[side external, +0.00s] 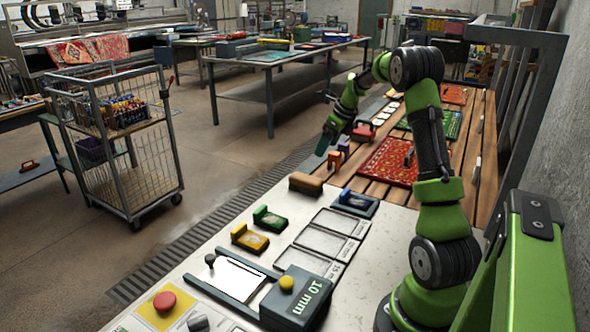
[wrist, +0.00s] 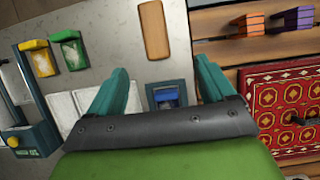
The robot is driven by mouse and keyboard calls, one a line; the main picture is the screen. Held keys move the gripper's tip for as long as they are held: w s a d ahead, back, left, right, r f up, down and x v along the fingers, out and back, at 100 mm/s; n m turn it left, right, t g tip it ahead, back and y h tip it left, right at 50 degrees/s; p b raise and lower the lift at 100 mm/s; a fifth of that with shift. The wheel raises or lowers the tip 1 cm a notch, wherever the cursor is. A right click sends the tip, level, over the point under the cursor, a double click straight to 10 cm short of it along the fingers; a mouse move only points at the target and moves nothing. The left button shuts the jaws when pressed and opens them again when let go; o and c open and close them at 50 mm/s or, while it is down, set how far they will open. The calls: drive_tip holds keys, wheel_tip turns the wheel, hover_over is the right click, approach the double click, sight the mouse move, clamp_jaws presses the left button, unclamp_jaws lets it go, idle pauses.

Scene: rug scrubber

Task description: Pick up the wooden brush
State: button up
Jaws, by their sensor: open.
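A brown wooden block, seemingly the wooden brush (side external: 305,184), lies on the pale worktop near its far edge, by the slatted wooden section. In the wrist view the brush (wrist: 154,29) is at the top centre, long side running up and down; no bristles show. My gripper (side external: 323,147) is raised beyond the brush in the side view, apart from it. In the wrist view its two teal fingers (wrist: 163,72) are spread with nothing between them, and the brush appears ahead of them.
An orange block (wrist: 247,25) and a purple block (wrist: 298,20) stand on the slats near a red patterned rug (side external: 390,160). A blue block (side external: 354,202), green block (side external: 270,218) and yellow block (side external: 249,238) lie on the worktop. Bare worktop surrounds the brush's near side.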

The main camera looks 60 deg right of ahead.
sight(307, 178)
drive_tip(key=x, duration=1.1)
drive_tip(key=shift+f, duration=0.1)
drive_tip(key=f, duration=0.1)
drive_tip(key=w+f, duration=0.1)
drive_tip(key=w+a+f, duration=0.1)
drive_tip(key=shift+w+f, duration=0.1)
drive_tip(key=shift+f, duration=0.25)
drive_tip(key=shift+w+f, duration=0.2)
drive_tip(key=shift+f, duration=0.25)
drive_tip(key=shift+f, duration=0.2)
drive_tip(key=c, duration=1.1)
